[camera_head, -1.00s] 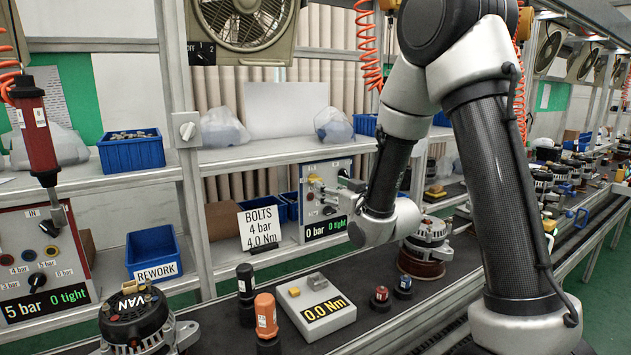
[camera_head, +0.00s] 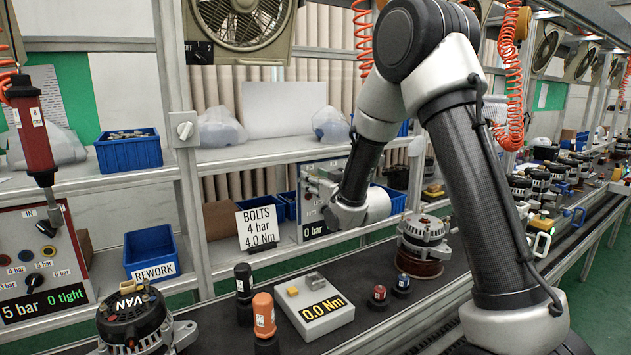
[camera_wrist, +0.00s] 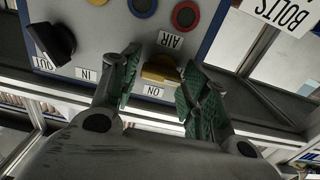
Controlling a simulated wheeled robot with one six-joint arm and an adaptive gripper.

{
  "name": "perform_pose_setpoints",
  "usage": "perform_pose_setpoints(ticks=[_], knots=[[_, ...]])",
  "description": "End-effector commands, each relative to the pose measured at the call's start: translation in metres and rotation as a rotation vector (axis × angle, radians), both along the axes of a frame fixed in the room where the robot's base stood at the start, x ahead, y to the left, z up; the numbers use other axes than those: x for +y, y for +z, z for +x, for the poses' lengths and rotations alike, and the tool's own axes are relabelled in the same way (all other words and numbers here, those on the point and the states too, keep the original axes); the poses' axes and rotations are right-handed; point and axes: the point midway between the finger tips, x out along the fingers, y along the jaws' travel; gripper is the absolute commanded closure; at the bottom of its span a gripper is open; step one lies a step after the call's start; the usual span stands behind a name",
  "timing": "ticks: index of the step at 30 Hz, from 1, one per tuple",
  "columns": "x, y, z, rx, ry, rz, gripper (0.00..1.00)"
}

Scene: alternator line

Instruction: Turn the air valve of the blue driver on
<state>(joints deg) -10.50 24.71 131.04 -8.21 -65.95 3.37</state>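The control panel (camera_head: 338,180) stands on the shelf, with a "0 bar" display (camera_head: 314,230); part of the display is hidden by my arm. In the wrist view, a yellow knob (camera_wrist: 160,69) sits between an "AIR" label (camera_wrist: 170,40) and an "ON" label (camera_wrist: 153,91). I cannot tell its exact setting. My gripper (camera_wrist: 158,85) is open, with its green-padded fingers on either side of the knob. The left finger is apart from it; the right finger is close, contact unclear. In the head view my wrist hides the knob. I cannot make out the blue driver.
A black knob (camera_wrist: 52,42) with "OUT" and "IN" labels is left of my fingers. The "BOLTS" sign (camera_head: 257,226) stands beside the panel. A red driver (camera_head: 31,130) hangs at far left. An alternator (camera_head: 423,240) is on the line below my arm.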

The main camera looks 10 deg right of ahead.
Motion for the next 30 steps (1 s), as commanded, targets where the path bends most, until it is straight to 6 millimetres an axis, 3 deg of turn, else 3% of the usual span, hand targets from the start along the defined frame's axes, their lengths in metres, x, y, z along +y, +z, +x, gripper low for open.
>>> perform_pose_setpoints(ticks=[1,4,17,30], knots=[[0.0,0.0001,-0.0001,0.0,0.0,0.0,0.7],[0.0,0.0001,-0.0001,0.0,0.0,0.0,0.87],[-0.0003,0.0001,-0.0001,0.022,0.0,0.068,0.87],[-0.0018,-0.0004,0.0004,0.133,0.0,0.409,0.87]])
